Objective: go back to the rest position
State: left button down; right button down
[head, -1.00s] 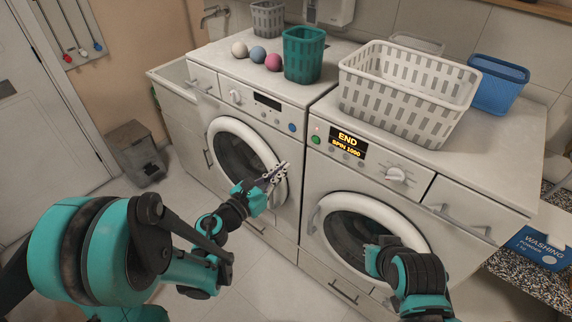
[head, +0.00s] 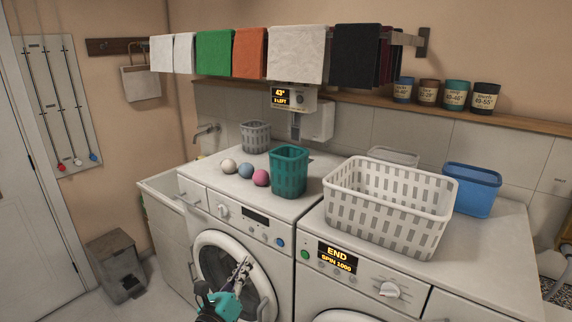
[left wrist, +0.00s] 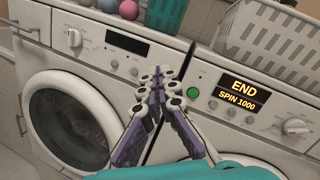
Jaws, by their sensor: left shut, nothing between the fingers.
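My left gripper (head: 241,270) is shut and empty, raised in front of the left washing machine's round door (head: 211,262) in the head view. In the left wrist view the gripper (left wrist: 157,78) has its fingertips together, pointing at the gap between the two machines. The right machine's display (head: 337,257) reads END and SPIN 1000. My right gripper is out of view now.
A white slotted basket (head: 388,208) and a blue bin (head: 471,189) stand on the right machine. A teal basket (head: 289,172) and three balls (head: 245,170) sit on the left machine. Towels hang from a rail (head: 403,39) above. A grey bin (head: 115,265) stands on the floor.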

pick_arm(q)
jog(key=s+a+r+n+y, duration=0.2)
jog(key=a+n+y, duration=0.55)
jog(key=n, duration=0.55)
jog(key=s+a+f+n+g+y, duration=0.2)
jog(key=s+a+f+n+g, duration=0.3)
jog(key=n, duration=0.5)
jog(key=s+d+f+n+g+h, duration=0.1)
jog(key=s+d+f+n+g, duration=0.1)
jog(key=s, duration=0.5)
jog(key=s+d+f+n+g+h, duration=0.2)
jog(key=s+d+f+n+g, duration=0.1)
jog(key=s+f+n, duration=0.3)
jog(key=s+n+g, duration=0.1)
jog(key=s+n, duration=0.1)
jog(key=shift+s+d+n, duration=0.2)
jog(key=shift+n, duration=0.2)
